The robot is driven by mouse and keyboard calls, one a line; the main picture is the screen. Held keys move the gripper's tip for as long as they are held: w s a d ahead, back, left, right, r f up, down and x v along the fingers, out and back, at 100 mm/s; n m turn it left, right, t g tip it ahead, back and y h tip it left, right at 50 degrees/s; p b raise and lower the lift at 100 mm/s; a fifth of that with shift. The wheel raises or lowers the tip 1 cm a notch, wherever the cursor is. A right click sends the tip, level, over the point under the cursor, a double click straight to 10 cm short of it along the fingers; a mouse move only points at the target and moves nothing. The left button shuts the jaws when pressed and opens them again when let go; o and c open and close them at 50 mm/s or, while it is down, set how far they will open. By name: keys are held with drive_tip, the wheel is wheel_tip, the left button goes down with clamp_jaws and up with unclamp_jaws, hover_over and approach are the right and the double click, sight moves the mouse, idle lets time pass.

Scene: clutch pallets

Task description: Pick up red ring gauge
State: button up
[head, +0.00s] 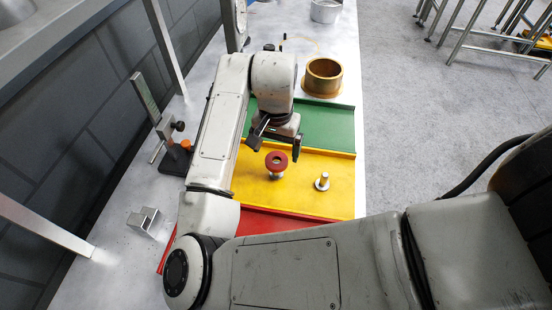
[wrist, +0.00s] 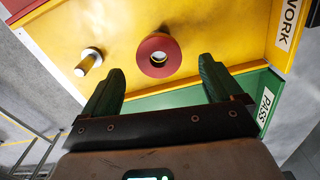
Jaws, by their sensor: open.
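The red ring gauge (head: 276,163) is a round red ring with a centre hole, on the yellow pallet (head: 300,196). In the wrist view the red ring gauge (wrist: 159,56) lies ahead of the fingertips, roughly midway between them. My gripper (head: 276,147) is open and empty, close to the ring on its far side in the head view. Its two dark green fingers also show in the wrist view (wrist: 159,80), spread apart and not touching the ring.
A metal pin with a round base (head: 323,182) stands on the yellow pallet, right of the ring. A green pallet (head: 330,125) lies beyond, with a brass cylinder (head: 322,78) behind it. A red pallet (head: 270,222) lies nearer. A gauge stand (head: 175,157) is at left.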

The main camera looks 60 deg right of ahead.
sight(276, 163)
drive_tip(key=shift+f, duration=1.65)
drive_tip(key=c, duration=1.4)
drive_tip(key=shift+r, duration=0.1)
